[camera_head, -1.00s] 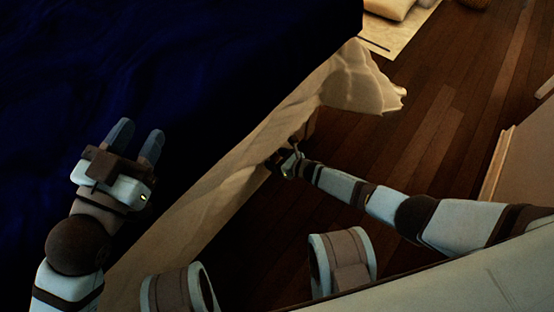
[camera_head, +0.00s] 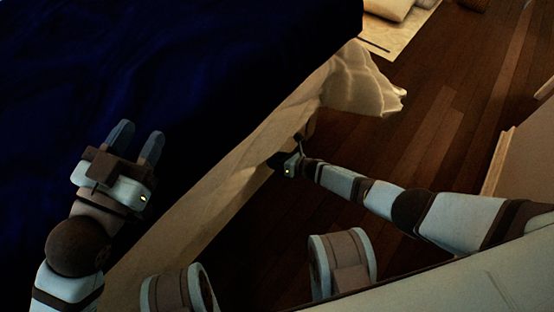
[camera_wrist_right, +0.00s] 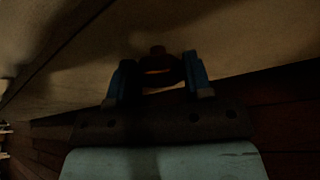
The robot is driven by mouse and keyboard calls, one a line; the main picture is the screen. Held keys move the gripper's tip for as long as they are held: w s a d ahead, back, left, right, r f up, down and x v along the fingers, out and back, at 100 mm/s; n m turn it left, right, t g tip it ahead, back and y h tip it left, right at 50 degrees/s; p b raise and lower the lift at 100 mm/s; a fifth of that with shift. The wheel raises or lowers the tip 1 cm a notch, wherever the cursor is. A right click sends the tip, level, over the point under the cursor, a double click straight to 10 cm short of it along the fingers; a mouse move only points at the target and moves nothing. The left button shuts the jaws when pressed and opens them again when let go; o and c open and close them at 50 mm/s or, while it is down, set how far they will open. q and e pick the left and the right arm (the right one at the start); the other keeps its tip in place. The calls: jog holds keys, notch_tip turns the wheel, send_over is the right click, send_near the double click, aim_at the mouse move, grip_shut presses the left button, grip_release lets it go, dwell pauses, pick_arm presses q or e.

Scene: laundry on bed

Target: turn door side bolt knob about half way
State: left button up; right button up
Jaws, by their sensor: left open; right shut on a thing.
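A small dark reddish knob (camera_wrist_right: 160,73), ring-like in outline, stands against a tan surface (camera_wrist_right: 235,30) in the right wrist view. My right gripper (camera_wrist_right: 158,66) has its two blue fingers on either side of the knob and is shut on it. In the head view my right gripper (camera_head: 279,160) is low beside the bed's pale side, and the knob is hidden there. How far the knob is turned cannot be told in the dim light. My left gripper (camera_head: 136,141) is open and empty, over the dark blue bed cover.
The dark blue bed cover (camera_head: 190,60) fills the upper left. A pale cloth (camera_head: 362,88) hangs at the bed's edge beyond my right gripper. Brown wooden floor (camera_head: 440,110) lies open to the right. A pale panel (camera_head: 525,160) stands at the far right.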

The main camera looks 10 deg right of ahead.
jog(key=shift+m+g+y, duration=0.3)
jog(key=shift+m+y, duration=0.5)
jog(key=shift+m, duration=0.4)
jog(key=o, duration=0.9)
pick_arm(q)
jog(key=shift+r, duration=0.1)
jog(key=s+n+p, duration=0.1)
jog(key=p, duration=0.1)
jog(key=s+d+n+g+p, duration=0.1)
jog(key=n+p, duration=0.1)
jog(key=s+d+f+n+g+y+p, duration=0.1)
jog(key=p, duration=0.1)
pick_arm(e)
jog(key=v, duration=1.3)
jog(key=shift+s+d, duration=0.2)
jog(key=shift+d, duration=0.2)
